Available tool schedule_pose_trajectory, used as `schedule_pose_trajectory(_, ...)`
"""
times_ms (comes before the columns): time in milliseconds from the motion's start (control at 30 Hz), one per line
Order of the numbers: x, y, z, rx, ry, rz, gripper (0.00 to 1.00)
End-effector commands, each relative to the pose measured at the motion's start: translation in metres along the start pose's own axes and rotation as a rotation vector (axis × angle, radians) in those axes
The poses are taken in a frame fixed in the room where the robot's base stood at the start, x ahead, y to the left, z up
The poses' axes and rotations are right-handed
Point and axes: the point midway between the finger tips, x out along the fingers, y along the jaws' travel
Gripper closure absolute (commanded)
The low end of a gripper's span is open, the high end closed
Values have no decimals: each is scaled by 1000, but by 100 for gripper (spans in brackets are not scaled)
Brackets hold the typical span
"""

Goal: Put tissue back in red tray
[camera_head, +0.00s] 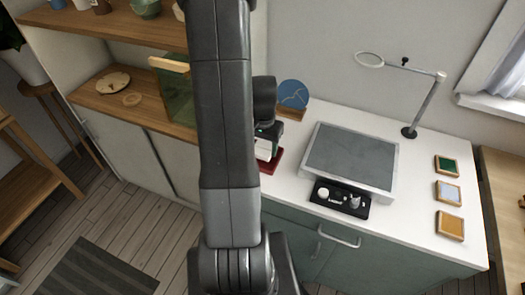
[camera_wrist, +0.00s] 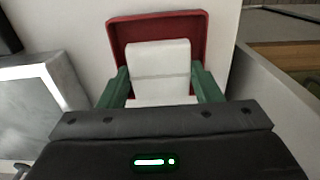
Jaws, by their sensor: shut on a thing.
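The white tissue (camera_wrist: 158,58) is between the green fingers of my gripper (camera_wrist: 158,74) in the wrist view. My gripper is shut on it. The red tray (camera_wrist: 117,36) lies behind and around the tissue in that view, with its far part and upper corners showing. In the head view, the white tissue (camera_head: 264,150) shows under my gripper (camera_head: 268,134), at or just above the red tray (camera_head: 273,164). My arm hides much of the tray there. Whether the tissue touches the tray floor cannot be told.
A grey slab in a light frame (camera_head: 350,158) stands right of the tray on the white counter, with a black tool tray (camera_head: 341,199) before it. A blue disc on a stand (camera_head: 293,94) is behind. A green glass container (camera_head: 178,98) stands on the left shelf.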

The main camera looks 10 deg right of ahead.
Motion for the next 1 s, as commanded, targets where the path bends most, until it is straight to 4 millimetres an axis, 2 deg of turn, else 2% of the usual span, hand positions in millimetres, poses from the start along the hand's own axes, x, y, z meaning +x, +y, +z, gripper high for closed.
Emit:
schedule_pose_trajectory(100,17,0,1,0,-5,2,63)
schedule_pose_trajectory(200,25,0,0,0,-3,1,63)
schedule_pose_trajectory(633,33,0,0,0,-1,0,63)
schedule_pose_trajectory(667,32,0,0,0,0,0,40)
schedule_pose_trajectory(700,31,0,0,0,-1,0,33)
schedule_pose_trajectory(1000,30,0,0,0,-1,0,33)
